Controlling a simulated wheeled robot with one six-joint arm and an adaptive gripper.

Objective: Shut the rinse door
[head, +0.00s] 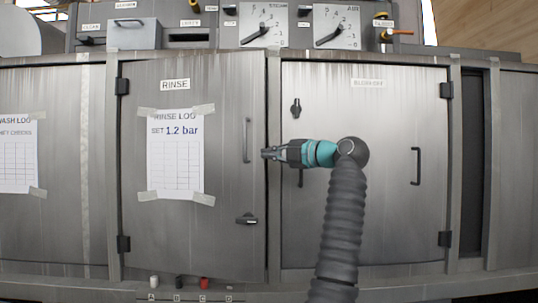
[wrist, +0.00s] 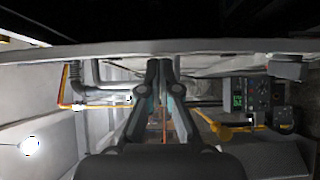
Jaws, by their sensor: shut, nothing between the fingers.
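The rinse door (head: 228,90) is a grey steel panel labelled RINSE, hinged on its left side in the head view. Its lower edge slopes down toward the free right edge, so it appears to stand slightly ajar. It has a vertical bar handle (head: 247,140) and a black latch (head: 247,219) near that edge. My gripper (head: 265,153) is shut and empty, with its tips at the door's free right edge, right of the handle. I cannot tell whether they touch. In the wrist view the shut fingers (wrist: 164,66) point at a pale horizontal edge.
The blowoff door (head: 350,230) lies behind my arm, with its own handle (head: 416,166) and a black knob (head: 295,108). A taped rinse log (head: 175,155) hangs on the rinse door. Gauges (head: 262,25) sit above. Small coloured plugs (head: 204,283) are below the door.

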